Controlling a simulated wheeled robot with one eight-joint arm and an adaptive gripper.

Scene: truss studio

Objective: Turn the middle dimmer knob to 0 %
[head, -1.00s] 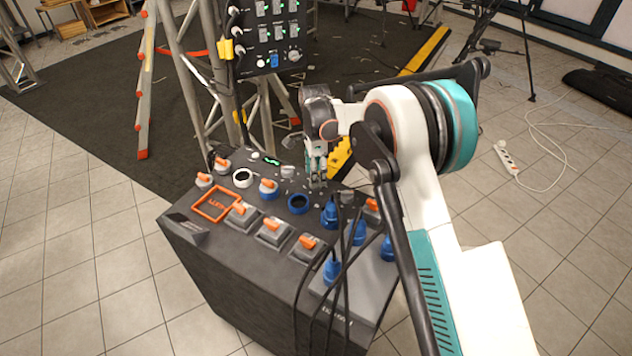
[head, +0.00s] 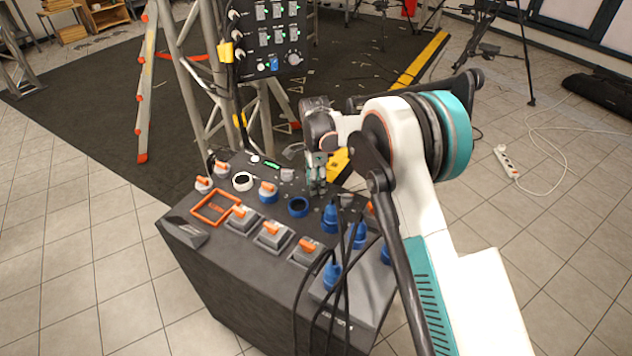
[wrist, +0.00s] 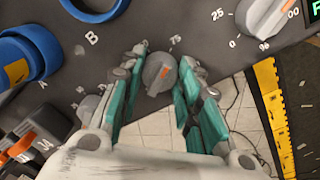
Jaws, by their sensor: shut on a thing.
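The middle dimmer knob (wrist: 158,74) is a grey round knob with a short orange pointer mark, on the dark console top (head: 215,258). In the wrist view a printed 75 stands close beside its upper edge; its other scale marks are hidden or unclear. My gripper (wrist: 160,78) is shut on this knob, with teal fingers on either side. In the head view my gripper (head: 316,186) reaches down to the console's far right part, and its fingers hide the knob. Two similar grey knobs flank it, one at upper right (wrist: 266,14) and one at lower left (wrist: 88,107).
Blue plugs (head: 331,217) with black cables stand close to my gripper on the near right.

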